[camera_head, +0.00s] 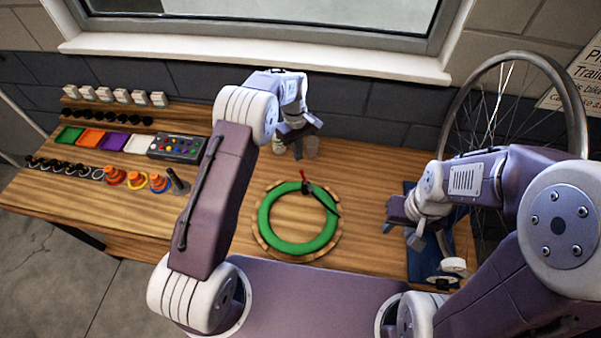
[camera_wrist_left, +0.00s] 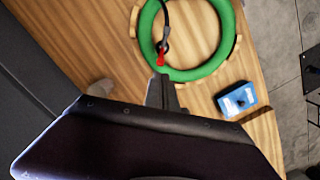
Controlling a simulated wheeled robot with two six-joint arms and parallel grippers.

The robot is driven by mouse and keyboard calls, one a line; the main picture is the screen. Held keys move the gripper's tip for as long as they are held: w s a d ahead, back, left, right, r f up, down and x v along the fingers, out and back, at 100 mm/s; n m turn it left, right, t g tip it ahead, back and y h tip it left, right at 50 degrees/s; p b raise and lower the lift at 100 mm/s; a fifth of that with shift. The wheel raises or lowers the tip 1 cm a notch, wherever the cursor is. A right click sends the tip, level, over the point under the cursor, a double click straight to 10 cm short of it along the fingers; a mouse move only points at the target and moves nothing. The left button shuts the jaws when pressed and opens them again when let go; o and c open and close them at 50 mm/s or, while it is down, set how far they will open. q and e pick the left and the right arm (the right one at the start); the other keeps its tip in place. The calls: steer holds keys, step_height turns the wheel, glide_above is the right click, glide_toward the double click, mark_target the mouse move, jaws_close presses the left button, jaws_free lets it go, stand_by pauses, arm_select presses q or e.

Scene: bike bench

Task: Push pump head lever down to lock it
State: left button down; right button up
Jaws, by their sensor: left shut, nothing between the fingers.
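A green ring-shaped tube (camera_head: 265,225) lies in a round wooden cradle in the middle of the bench. The dark pump head (camera_head: 309,188) sits at the ring's far side with a small red lever (camera_head: 303,175) on it. In the left wrist view the red lever (camera_wrist_left: 160,58) shows just beyond my fingertips, with the dark hose (camera_wrist_left: 166,22) curving across the ring. My left gripper (camera_head: 298,150) is shut and empty behind the ring; its fingers (camera_wrist_left: 161,78) point at the lever, and contact cannot be told.
A blue box (camera_wrist_left: 237,100) lies near the ring. Coloured trays (camera_head: 113,141), a button box (camera_head: 178,147) and orange cones (camera_head: 136,180) fill the left side. A bicycle wheel (camera_head: 569,95) stands at right above a blue mat (camera_head: 423,262).

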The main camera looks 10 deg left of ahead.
mark_target(303, 176)
arm_select(q)
steer(key=f+b, duration=0.2)
steer(key=f, duration=0.1)
steer(key=f+b, duration=0.2)
steer(key=shift+s+d, duration=0.3)
steer(key=shift+d, duration=0.1)
steer(key=shift+a+f, duration=0.1)
steer(key=shift+f, duration=0.3)
step_height(303, 176, down, 3)
steer(key=shift+r+b, duration=0.15)
steer(key=shift+b, duration=0.8)
steer(key=shift+w+a+r+p, duration=0.35)
steer(key=shift+w+a+p, duration=0.1)
steer(key=shift+w+a, duration=0.1)
steer(key=shift+w+a+r+p, duration=0.3)
steer(key=shift+w+a+p, duration=0.1)
steer(key=shift+w+a, duration=0.15)
steer(key=shift+d, duration=0.1)
